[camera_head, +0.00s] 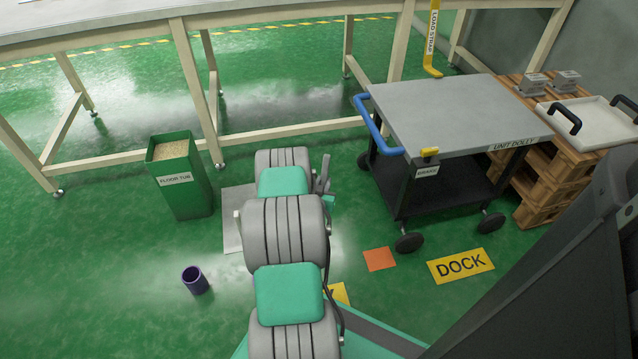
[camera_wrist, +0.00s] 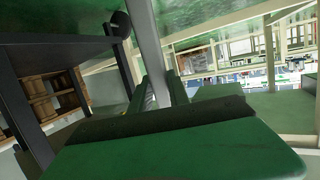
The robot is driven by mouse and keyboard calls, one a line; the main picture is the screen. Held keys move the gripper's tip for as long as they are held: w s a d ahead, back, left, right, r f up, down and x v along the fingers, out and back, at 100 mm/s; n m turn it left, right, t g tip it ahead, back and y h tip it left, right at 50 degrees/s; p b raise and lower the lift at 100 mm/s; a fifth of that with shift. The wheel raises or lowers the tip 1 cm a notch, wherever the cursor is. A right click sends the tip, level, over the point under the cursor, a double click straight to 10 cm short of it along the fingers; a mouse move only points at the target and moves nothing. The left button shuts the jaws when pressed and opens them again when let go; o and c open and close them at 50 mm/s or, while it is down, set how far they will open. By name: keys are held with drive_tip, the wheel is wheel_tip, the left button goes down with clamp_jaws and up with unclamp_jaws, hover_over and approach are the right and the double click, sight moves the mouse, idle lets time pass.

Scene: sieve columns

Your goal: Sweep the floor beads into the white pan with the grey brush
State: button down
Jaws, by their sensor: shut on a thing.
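My gripper (camera_wrist: 160,92) is in the wrist view, shut on a long grey bar (camera_wrist: 149,40) that looks like the grey brush's handle. The brush's bristles cannot be made out. In the head view my arm hides most of the gripper; a grey piece (camera_head: 326,173) shows beside the arm's far end. A flat pale grey plate (camera_head: 232,235) lies on the floor, partly behind my arm; I cannot tell if it is the white pan. No loose floor beads can be made out. A green tub (camera_head: 186,192) labelled as a floor tub holds beige grains.
A purple cup (camera_head: 195,281) stands on the floor at left. A grey-topped dolly (camera_head: 455,112) stands at right, before wooden pallets (camera_head: 545,190) bearing a white tray (camera_head: 590,122) with black handles. A long bench (camera_head: 110,17) runs along the back. Floor at front left is clear.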

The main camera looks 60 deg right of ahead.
drive_tip(key=shift+s+d, duration=0.4)
drive_tip(key=shift+s, duration=0.2)
drive_tip(key=shift+w+a+b, duration=0.8)
drive_tip(key=shift+w+a, duration=0.15)
drive_tip(key=shift+w, duration=0.25)
drive_tip(key=shift+w+a+r, duration=0.15)
drive_tip(key=shift+w+a, duration=0.2)
drive_tip(key=w+a+b, duration=0.2)
drive_tip(key=w, duration=0.1)
drive_tip(key=shift+a+f, duration=0.2)
drive_tip(key=shift+a, duration=0.1)
